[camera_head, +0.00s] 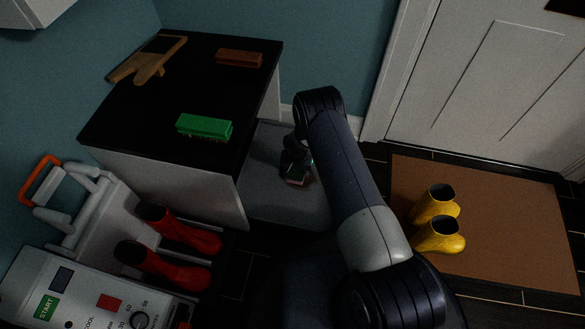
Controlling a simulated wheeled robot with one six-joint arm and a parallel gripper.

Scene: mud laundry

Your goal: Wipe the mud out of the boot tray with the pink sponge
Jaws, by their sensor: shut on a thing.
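My gripper (297,172) is low over a grey flat surface (270,210), which looks like the boot tray, beside the black-topped counter. It is shut on a small block, with a pinkish edge showing at its lower side, which appears to be the pink sponge (296,183). The sponge is at or just above the grey surface; I cannot tell whether it touches. My arm hides the right part of this surface. I cannot make out mud on it in this dim view.
The black counter (120,125) holds a green brush (204,126), a brown brush (239,58) and a wooden bootjack-like board (148,60). Red boots (165,265) are at lower left, near a white machine (75,295). Yellow boots (437,222) stand on a brown mat (520,225) by the door.

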